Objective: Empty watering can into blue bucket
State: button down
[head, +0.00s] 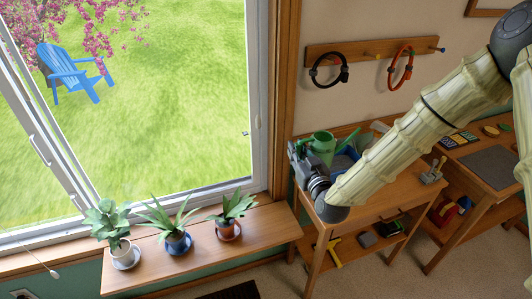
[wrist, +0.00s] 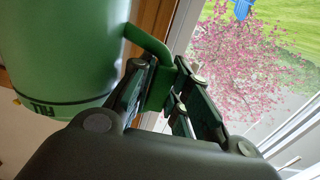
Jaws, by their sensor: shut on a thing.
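The green watering can (head: 322,143) is at the left end of the wooden bench in the head view, its spout pointing up to the right. In the wrist view its large green body (wrist: 62,50) fills the upper left, with its handle (wrist: 150,42) curving to the right. My gripper (head: 300,152) is at the can's left side, and in the wrist view its fingers (wrist: 168,92) are shut on the handle. A blue bucket (head: 345,158) stands just right of the can, partly hidden by the can and my arm. Its inside cannot be made out.
The bench (head: 385,202) holds small items at right; its lower shelf has tools. A window sill (head: 200,245) with potted plants (head: 175,235) is at left. Rings hang from a wall rail (head: 375,52) above. A second table (head: 488,165) is at right.

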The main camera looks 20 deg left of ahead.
jog(key=a+n+g+y+b, duration=0.2)
jog(key=a+y, duration=0.1)
jog(key=a, duration=0.7)
jog(key=shift+w+d+f+b, duration=1.7)
jog(key=shift+d+f, duration=0.75)
jog(key=shift+f, duration=0.95)
jog(key=w+d+r+m+p, duration=0.1)
jog(key=r+m+p, duration=0.4)
jog(key=r, duration=0.4)
jog(key=w+d+r+m+p, duration=0.2)
jog(key=r+m+p, duration=0.3)
jog(key=r, duration=0.4)
jog(key=shift+w+d+r+m+h+p, duration=0.2)
jog(key=shift+r+m+h+p, duration=0.1)
jog(key=shift+m+p, duration=0.1)
jog(key=shift+w+d+r+m, duration=0.25)
jog(key=shift+d+r+m, duration=0.15)
jog(key=shift+r, duration=0.15)
